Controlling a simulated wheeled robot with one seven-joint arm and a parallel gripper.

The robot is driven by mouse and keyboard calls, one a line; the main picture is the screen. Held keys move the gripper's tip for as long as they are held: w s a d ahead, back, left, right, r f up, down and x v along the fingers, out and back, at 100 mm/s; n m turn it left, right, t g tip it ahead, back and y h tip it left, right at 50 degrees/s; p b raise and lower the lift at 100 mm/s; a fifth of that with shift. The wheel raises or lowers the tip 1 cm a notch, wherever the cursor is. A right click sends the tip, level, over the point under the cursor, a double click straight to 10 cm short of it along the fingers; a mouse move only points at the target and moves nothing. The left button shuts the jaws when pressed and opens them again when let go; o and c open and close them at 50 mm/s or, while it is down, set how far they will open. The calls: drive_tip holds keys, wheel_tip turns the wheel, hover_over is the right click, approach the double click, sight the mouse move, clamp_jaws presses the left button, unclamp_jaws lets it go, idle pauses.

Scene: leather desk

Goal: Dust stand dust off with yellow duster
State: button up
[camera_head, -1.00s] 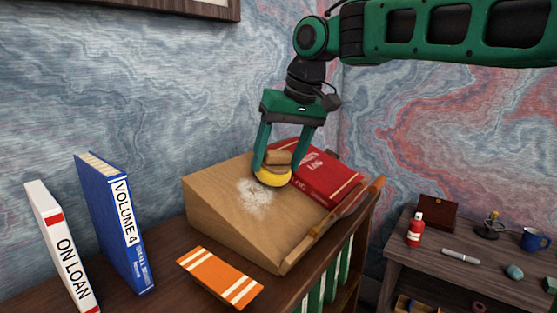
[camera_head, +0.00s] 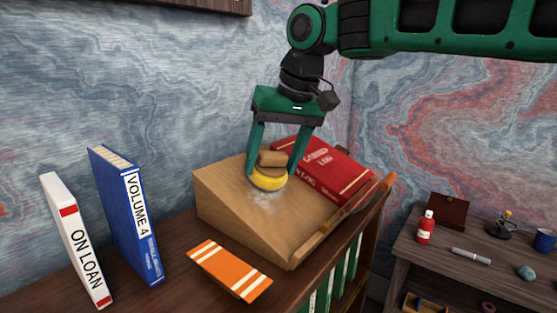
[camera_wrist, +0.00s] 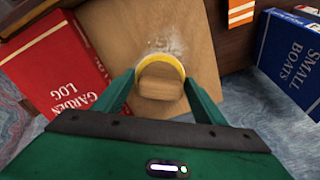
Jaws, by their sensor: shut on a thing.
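The stand (camera_head: 235,208) is a sloped wooden lectern on top of the dark shelf. A pale dust patch (camera_head: 262,197) lies on its slope, partly hidden by the duster; some dust also shows beyond the duster in the wrist view (camera_wrist: 172,46). My gripper (camera_head: 272,172) is shut on the wooden block handle of the yellow duster (camera_head: 268,183). The duster is down at the slope over the dust and appears to touch it. In the wrist view the duster (camera_wrist: 160,62) sits between the fingers.
A wooden stick (camera_head: 335,222) lies along the front edge. A lower desk (camera_head: 470,240) holds small items.

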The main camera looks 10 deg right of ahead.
drive_tip(key=shift+s+a+f, duration=0.1)
drive_tip(key=shift+s+a, duration=2.1)
drive_tip(key=shift+w+d+f, duration=0.15)
drive_tip(key=shift+w+d, duration=3.85)
drive_tip(key=shift+w, duration=0.1)
drive_tip(key=shift+s+d+f, duration=0.4)
drive_tip(key=shift+s+d, duration=0.4)
drive_tip(key=shift+s, duration=0.05)
drive_tip(key=shift+s+a+f, duration=0.15)
drive_tip(key=shift+s+a, duration=3.85)
drive_tip(key=shift+a, duration=0.05)
drive_tip(key=shift+w+d+f, duration=0.15)
drive_tip(key=shift+w+d, duration=3.85)
drive_tip(key=shift+w, duration=0.05)
